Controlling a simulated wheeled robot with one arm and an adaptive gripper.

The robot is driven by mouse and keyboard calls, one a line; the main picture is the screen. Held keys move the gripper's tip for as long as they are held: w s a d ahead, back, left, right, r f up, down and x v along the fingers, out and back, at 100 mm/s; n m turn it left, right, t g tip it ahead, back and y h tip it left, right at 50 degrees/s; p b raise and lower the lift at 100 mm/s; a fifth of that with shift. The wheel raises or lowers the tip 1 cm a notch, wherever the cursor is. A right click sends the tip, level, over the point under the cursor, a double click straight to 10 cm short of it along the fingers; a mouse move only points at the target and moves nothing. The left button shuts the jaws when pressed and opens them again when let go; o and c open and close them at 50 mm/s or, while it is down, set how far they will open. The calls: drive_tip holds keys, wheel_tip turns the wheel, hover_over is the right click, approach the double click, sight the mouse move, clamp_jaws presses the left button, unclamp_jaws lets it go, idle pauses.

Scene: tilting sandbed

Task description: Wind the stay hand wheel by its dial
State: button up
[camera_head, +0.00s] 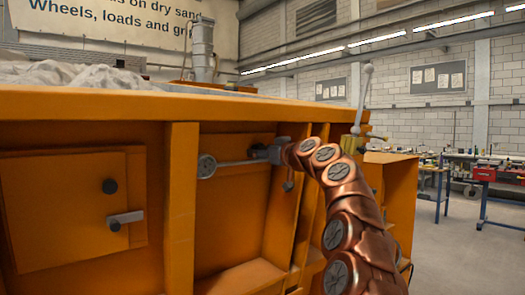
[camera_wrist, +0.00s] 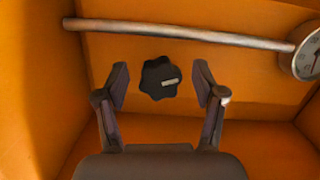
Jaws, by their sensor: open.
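The stay hand wheel appears to be a black lobed knob (camera_wrist: 153,79) with a pale mark, on the orange panel in the wrist view. My gripper (camera_wrist: 162,72) is open, one finger on each side of the knob, with gaps visible on both sides. Whether the fingertips are level with it in depth I cannot tell. A round white dial (camera_wrist: 312,58) with a dark needle is at the right edge, cut off by the frame. In the head view, a grey round piece (camera_head: 207,166), likely the dial's housing, sits left of my gripper (camera_head: 268,152). The knob is not distinguishable there.
A metal rod (camera_wrist: 190,33) runs above the knob to the dial. Orange ribs (camera_head: 181,205) and a ledge (camera_head: 240,277) bound the recess. A panel with a black knob and grey handle (camera_head: 126,218) is left. A lever (camera_head: 363,95) stands at the bed's corner.

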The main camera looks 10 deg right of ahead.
idle(0.3)
drive_tip(key=c, duration=1.1)
